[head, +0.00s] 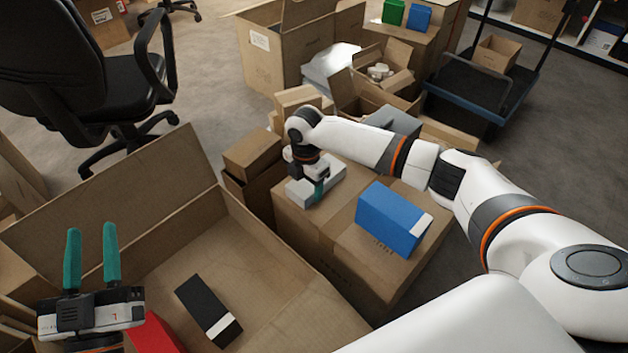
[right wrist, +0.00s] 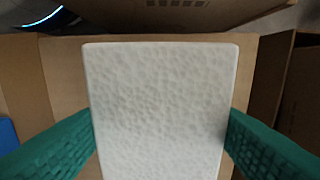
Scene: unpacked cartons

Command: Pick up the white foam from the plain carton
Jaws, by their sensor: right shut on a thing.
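The white foam (head: 328,178) is a pale block at the top of the plain closed carton (head: 343,235). In the right wrist view the foam (right wrist: 160,110) fills the middle, with a dimpled face. My right gripper (head: 318,188) is shut on it, one green finger on each side. I cannot tell whether the foam touches the carton top or is slightly above it. My left gripper (head: 90,258) is open and empty, fingers apart, above the left end of the large open carton (head: 270,245).
A blue box (head: 390,218) stands on the same carton, right of the foam. A black box (head: 205,308) and a red box (head: 155,335) lie in the open carton. Small brown boxes (head: 252,155) are stacked left of the foam. An office chair (head: 95,70) and a trolley (head: 465,90) stand behind.

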